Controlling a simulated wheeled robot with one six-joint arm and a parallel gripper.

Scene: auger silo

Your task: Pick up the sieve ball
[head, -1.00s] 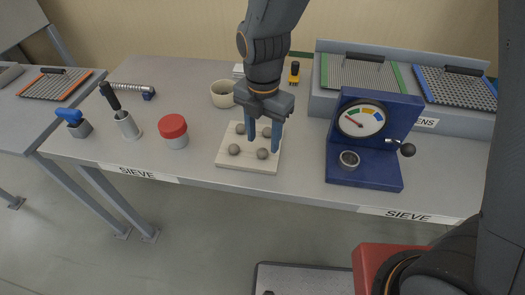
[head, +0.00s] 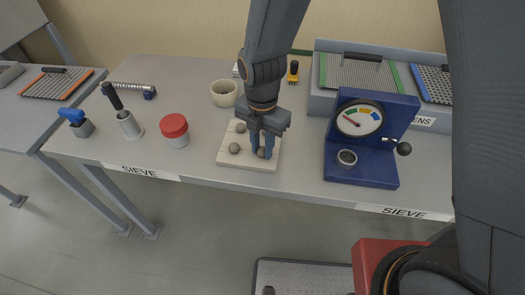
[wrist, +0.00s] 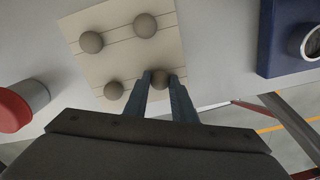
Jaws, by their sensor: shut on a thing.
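Several grey-brown sieve balls sit on a pale square board on the bench; one (head: 234,148) is at the board's left side. The board (head: 228,163) also shows in the wrist view (wrist: 113,47). My gripper (head: 262,153) points down over the board's front right part, shut on one sieve ball (wrist: 160,79). In the wrist view the ball shows between the two blue fingers, and the fingers partly hide it in the head view. It is at board level; I cannot tell whether it touches the board. Other balls show clear of the fingers in the wrist view (wrist: 145,25).
A blue stand with a dial gauge (head: 362,165) is right of the board. A red-lidded jar (head: 174,131) is to the left, and a cream cup (head: 224,93) behind. Sieve screens (head: 350,72) stand on a grey rack at the back right.

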